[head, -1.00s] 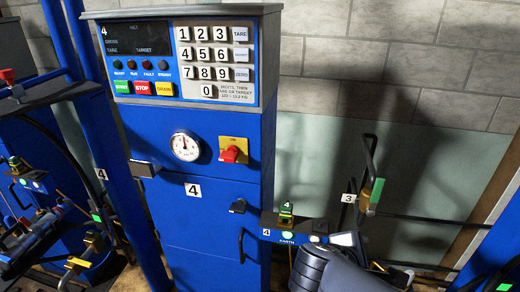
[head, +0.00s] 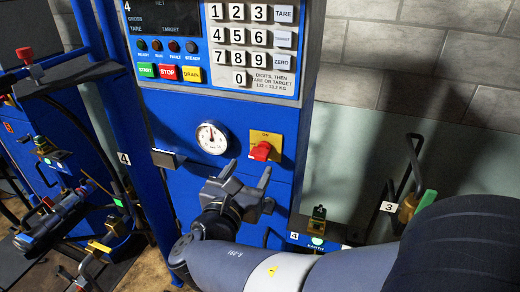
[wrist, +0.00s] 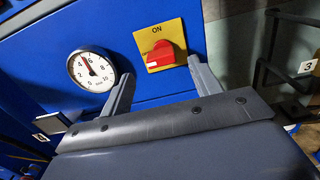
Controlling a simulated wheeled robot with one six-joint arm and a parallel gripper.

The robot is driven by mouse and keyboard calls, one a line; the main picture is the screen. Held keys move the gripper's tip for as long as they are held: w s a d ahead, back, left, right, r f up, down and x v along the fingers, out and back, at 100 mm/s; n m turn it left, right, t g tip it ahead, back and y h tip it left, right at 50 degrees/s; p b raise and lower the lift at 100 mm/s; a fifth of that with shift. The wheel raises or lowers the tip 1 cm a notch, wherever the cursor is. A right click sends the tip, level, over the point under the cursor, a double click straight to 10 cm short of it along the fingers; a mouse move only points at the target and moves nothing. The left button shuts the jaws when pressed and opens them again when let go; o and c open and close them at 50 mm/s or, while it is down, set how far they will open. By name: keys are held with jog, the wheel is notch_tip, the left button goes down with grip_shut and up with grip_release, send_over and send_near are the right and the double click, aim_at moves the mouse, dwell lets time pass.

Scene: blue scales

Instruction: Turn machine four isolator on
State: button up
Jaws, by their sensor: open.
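The machine four isolator is a red rotary knob (head: 261,151) on a yellow plate (head: 274,138) on the blue cabinet (head: 190,105). In the wrist view the red knob (wrist: 161,50) sits on its yellow plate (wrist: 148,36), with "ON" printed above it. The knob's handle looks tilted, not clearly lined up with the label. My gripper (head: 248,172) is open and empty in front of the cabinet, just below and left of the knob in the head view. In the wrist view its two fingers (wrist: 160,80) stand apart, with the knob beyond them and nearer the right finger. No contact with the knob shows.
A round white gauge (head: 211,138) is left of the isolator. A keypad (head: 250,45) and coloured buttons (head: 167,72) are above. A small ledge (head: 168,158) juts out below left. Valves and a green-handled lever (head: 424,204) stand to the right.

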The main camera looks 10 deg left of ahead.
aim_at(257, 158)
jog(key=w, duration=0.4)
jog(key=w+p, duration=0.1)
jog(key=w, duration=0.2)
jog(key=shift+w+d, duration=0.1)
jog(key=shift+d, duration=0.2)
jog(key=shift+c, duration=0.2)
jog(key=c, duration=1)
